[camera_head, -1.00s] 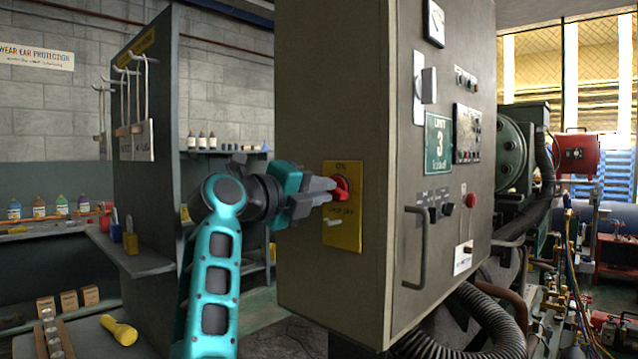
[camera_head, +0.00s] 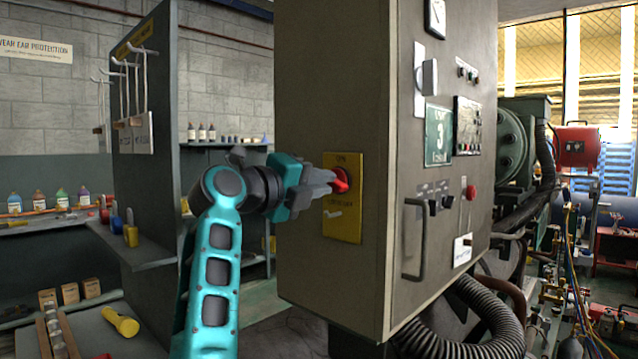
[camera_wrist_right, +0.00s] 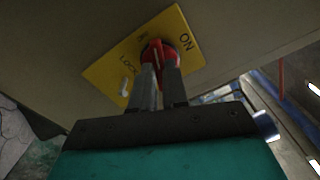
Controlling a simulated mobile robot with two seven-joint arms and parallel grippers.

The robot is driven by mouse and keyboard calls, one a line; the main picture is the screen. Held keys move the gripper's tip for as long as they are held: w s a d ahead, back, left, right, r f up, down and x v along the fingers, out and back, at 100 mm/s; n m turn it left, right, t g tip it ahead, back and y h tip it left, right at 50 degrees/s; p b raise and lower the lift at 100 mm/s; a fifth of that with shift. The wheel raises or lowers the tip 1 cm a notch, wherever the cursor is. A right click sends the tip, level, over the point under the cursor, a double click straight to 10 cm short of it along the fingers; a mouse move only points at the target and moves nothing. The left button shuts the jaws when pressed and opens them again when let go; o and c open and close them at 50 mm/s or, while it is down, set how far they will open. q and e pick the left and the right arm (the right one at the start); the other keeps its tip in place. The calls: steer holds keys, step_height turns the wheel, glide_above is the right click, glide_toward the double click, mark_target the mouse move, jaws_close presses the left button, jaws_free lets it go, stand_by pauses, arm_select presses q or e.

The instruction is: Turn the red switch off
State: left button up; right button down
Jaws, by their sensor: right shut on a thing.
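The red switch (camera_head: 341,181) is a rotary knob on a yellow plate (camera_head: 343,226) on the left side of the grey cabinet. My right gripper (camera_head: 332,184) reaches it from the left and is shut on its handle. In the right wrist view the red switch (camera_wrist_right: 157,52) sits between the two fingers of my right gripper (camera_wrist_right: 160,75). The plate's lettering is partly readable there, with "ON" at its upper right. The fingers hide part of the knob. My left gripper is not in view.
The grey cabinet (camera_head: 335,80) has a door handle (camera_head: 415,240) and several controls on its front. A shelf panel (camera_head: 150,200) stands to the left. A yellow flashlight (camera_head: 121,322) lies on the bench at lower left. Black hoses (camera_head: 490,315) run below the cabinet.

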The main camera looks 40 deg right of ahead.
steer(key=shift+n+p, duration=1.7)
steer(key=shift+p, duration=0.7)
steer(key=c, duration=1.2)
jaws_free()
steer(key=shift+f, duration=0.1)
arm_select(q)
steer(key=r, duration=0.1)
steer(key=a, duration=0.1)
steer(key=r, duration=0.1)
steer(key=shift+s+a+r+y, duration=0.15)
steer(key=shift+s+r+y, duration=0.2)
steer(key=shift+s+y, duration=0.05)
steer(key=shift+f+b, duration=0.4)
steer(key=shift+b, duration=0.1)
arm_select(e)
steer(key=shift+s+a, duration=0.2)
steer(key=shift+a, duration=2.05)
steer(key=shift+s+a, duration=0.15)
steer(key=shift+a, duration=2.1)
